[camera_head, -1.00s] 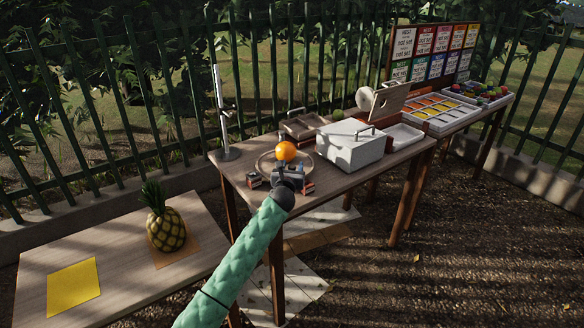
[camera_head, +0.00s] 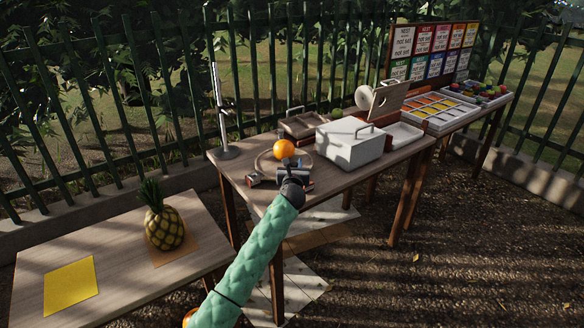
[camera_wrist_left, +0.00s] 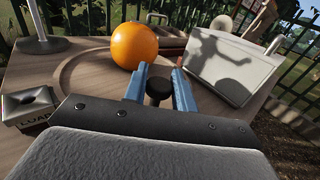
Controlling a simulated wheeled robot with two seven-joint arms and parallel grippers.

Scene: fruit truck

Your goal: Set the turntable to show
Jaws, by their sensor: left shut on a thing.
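The turntable is a round wooden disc (camera_head: 262,166) on the middle table; its edge also shows in the left wrist view (camera_wrist_left: 72,72). An orange (camera_head: 284,148) sits on its far part, and shows in the left wrist view (camera_wrist_left: 134,45). My left gripper (camera_head: 290,168) is at the disc's near side. In the left wrist view its blue fingers (camera_wrist_left: 158,88) are shut on a black knob (camera_wrist_left: 159,92). The knob's lower part and the near part of the disc are hidden. A small block (camera_wrist_left: 28,107) with partly hidden lettering, "LOA", stands left of the disc. My right gripper is not in view.
A pale box (camera_head: 350,145) with a handle stands close right of the turntable. A metal stand (camera_head: 224,125) is at the table's back left. A pineapple (camera_head: 165,229) and a yellow mat (camera_head: 70,286) are on the low left table. Trays (camera_head: 440,115) stand farther right.

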